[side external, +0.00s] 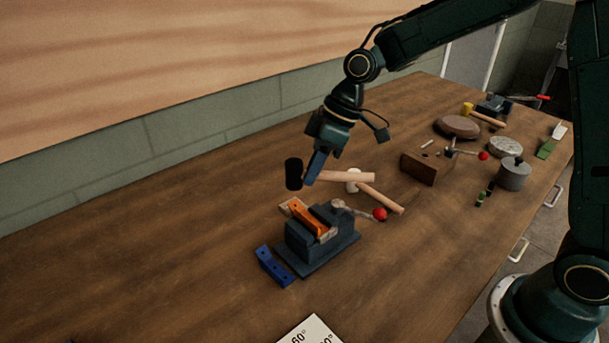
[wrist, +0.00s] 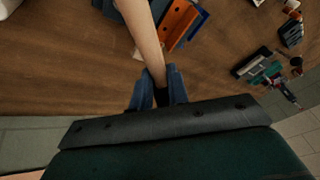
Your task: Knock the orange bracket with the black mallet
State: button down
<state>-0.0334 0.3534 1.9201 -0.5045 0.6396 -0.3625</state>
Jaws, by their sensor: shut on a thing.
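The orange bracket (side external: 308,219) is clamped in the dark blue-grey vise (side external: 318,241) on the wooden bench. It also shows at the top of the wrist view (wrist: 180,24), right of the mallet's handle. The black mallet has a black head (side external: 293,174) and a pale wooden handle (side external: 345,177). My gripper (side external: 313,180) is shut on the mallet's handle close to the head. The mallet is held in the air above and behind the bracket, apart from it. In the wrist view my gripper (wrist: 158,101) grips the handle (wrist: 144,35); the head is hidden there.
A blue bracket (side external: 274,267) lies left of the vise. A white-headed mallet (side external: 380,198) lies just behind the vise. The vise lever ends in a red knob (side external: 380,214). A brown block (side external: 426,168) and a grey pot (side external: 514,174) stand to the right.

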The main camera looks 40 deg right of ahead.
jog(key=shift+f, duration=0.1)
jog(key=shift+f, duration=2.15)
jog(key=shift+r, duration=2.9)
jog(key=shift+r, duration=2.5)
